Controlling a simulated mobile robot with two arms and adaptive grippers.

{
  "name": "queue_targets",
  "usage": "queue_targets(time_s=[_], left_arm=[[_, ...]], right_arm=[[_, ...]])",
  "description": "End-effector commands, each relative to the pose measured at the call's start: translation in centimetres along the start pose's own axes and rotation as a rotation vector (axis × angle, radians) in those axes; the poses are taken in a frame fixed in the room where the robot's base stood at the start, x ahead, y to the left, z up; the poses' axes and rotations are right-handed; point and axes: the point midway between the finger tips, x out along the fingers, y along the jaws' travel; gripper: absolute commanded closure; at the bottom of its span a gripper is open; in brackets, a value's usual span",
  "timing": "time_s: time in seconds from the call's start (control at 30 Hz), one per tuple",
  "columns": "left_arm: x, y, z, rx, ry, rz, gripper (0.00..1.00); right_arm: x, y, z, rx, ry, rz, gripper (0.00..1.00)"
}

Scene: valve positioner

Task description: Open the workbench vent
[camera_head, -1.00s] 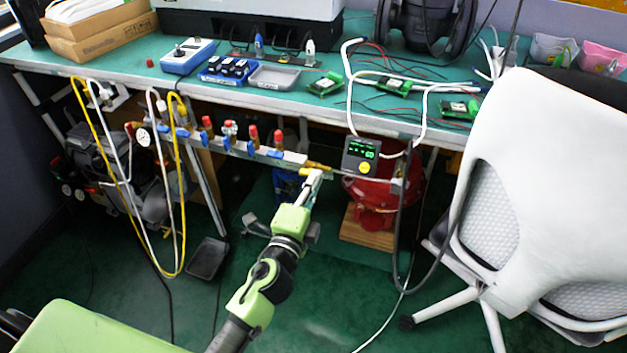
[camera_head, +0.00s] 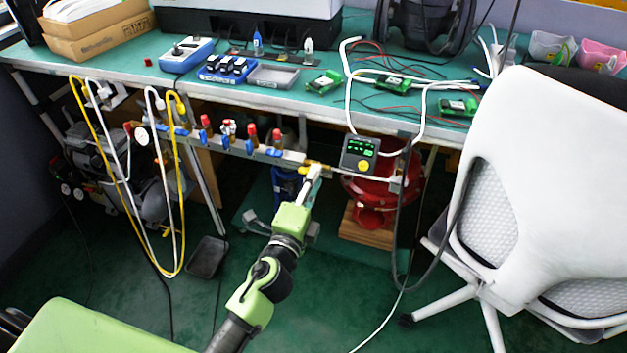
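A manifold bar (camera_head: 237,145) with red- and blue-handled valves runs under the front edge of the workbench (camera_head: 100,72). At its right end is a small brass-yellow fitting (camera_head: 325,169); I cannot tell for sure whether this is the vent. My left gripper (camera_head: 315,171) reaches up to this right end, its fingertips at or just in front of the fitting. The fingers look narrow and near each other, and they hide part of the fitting. I cannot tell whether they touch or grip it. My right gripper is not in view.
A grey display box (camera_head: 360,153) with green digits hangs just right of the fitting, before a red vessel (camera_head: 371,193). A white chair (camera_head: 540,150) blocks the right side. Yellow and white hoses (camera_head: 181,220) hang at left. The green floor around my arm is mostly clear.

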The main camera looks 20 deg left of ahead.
Motion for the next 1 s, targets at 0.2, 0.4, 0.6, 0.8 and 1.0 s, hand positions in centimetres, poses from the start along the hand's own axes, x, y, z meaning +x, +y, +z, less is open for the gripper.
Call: queue_targets(time_s=[0.2,0.4,0.6,0.8,1.0], left_arm=[[-0.7,0.1,0.0,-0.002,-0.001,0.001,0.76],[-3.6,0.1,0.0,-0.005,-0.001,0.003,0.76],[-6.2,0.1,0.0,-0.005,-0.002,0.002,0.76],[-7.4,0.1,0.0,-0.001,-0.001,0.001,0.76],[-7.5,0.0,0.0,0.001,0.000,0.000,0.76]], right_arm=[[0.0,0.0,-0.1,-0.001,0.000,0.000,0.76],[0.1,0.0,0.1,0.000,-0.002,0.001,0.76],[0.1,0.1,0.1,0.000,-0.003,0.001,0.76],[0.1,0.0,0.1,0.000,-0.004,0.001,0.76],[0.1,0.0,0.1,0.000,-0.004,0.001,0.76]])
